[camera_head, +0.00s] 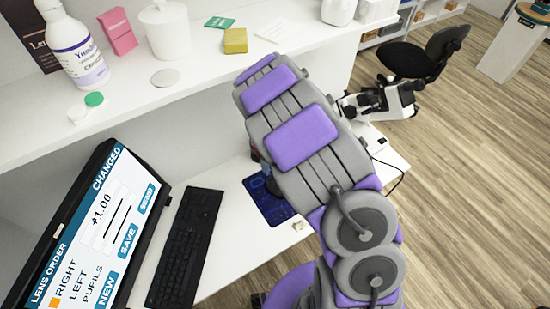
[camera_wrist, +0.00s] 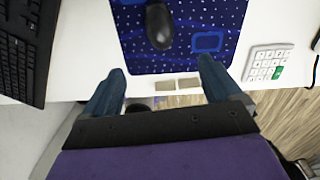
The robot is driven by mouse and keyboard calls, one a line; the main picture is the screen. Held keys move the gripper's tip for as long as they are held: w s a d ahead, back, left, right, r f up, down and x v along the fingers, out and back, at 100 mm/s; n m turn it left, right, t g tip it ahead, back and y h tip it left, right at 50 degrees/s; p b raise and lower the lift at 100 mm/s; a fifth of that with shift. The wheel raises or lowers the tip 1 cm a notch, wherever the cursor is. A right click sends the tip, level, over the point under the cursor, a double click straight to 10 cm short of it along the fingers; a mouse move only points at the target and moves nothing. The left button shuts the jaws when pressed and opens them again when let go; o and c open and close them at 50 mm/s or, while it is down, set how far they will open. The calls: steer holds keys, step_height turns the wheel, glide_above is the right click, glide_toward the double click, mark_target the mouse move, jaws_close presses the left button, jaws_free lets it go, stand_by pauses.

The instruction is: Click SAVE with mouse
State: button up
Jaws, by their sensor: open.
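The screen (camera_head: 100,230) at the lower left of the head view reads "LENS ORDER", "CHANGED" and 1.00. The black mouse (camera_wrist: 158,25) lies on a dark blue mouse pad (camera_wrist: 200,62) at the top of the wrist view. The pad also shows in the head view (camera_head: 268,206), where my arm hides the mouse. My gripper (camera_wrist: 162,70) is open and empty, its two blue-grey fingers apart near the pad's lower edge. The mouse lies ahead of the gap, apart from the fingers.
A black keyboard (camera_head: 185,248) lies between screen and pad. A white keypad device (camera_wrist: 268,64) is right of the pad. A shelf (camera_head: 130,95) with bottles and boxes overhangs the desk.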

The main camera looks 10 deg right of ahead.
mark_target(277, 187)
step_height(277, 187, down, 18)
steer(key=b, duration=0.2)
steer(key=shift+r+b, duration=0.25)
steer(key=shift+b, duration=0.1)
stand_by(0.3)
steer(key=c, duration=1.1)
